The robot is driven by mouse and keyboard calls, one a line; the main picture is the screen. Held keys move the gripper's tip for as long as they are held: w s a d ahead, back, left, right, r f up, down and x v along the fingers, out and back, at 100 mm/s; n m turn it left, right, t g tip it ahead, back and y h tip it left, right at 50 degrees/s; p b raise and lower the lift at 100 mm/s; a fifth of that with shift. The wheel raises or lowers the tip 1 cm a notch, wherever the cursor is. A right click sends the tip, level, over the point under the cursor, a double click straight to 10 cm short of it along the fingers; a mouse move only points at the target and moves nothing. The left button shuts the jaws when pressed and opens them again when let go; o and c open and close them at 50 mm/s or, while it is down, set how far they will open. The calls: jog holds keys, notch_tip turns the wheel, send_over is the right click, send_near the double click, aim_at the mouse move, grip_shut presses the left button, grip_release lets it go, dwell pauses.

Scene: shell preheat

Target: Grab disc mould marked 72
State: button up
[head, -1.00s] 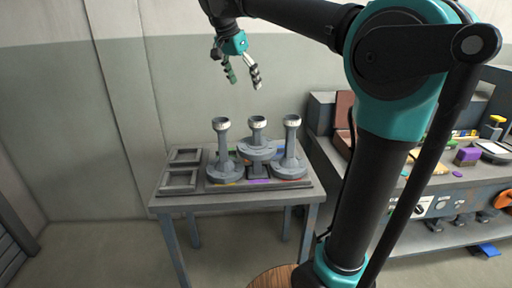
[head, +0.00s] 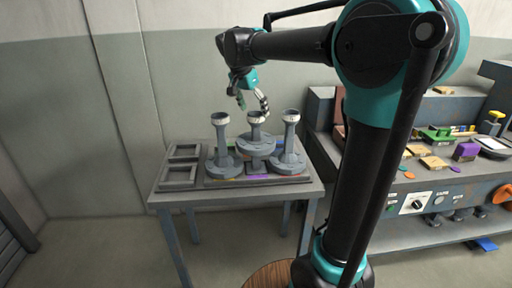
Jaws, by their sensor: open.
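Three grey disc moulds with upright stems and pale-ringed tops stand on a tray on the grey table: a left mould (head: 223,164), a middle mould (head: 257,147) that sits higher, and a right mould (head: 289,160). Their number markings are too small to read, so I cannot tell which is 72. My gripper (head: 253,106) is open and empty. It hangs just above the top of the middle mould, its fingers pointing down; I cannot tell whether they touch the mould.
Two empty square frames (head: 180,174) lie at the table's left side. The table (head: 235,196) has a bare front edge. A workbench (head: 437,200) with coloured blocks, including a purple one (head: 466,151), stands at the right. A wall is behind.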

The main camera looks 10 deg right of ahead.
aim_at(255, 114)
jog(key=shift+x, duration=1.75)
grip_shut()
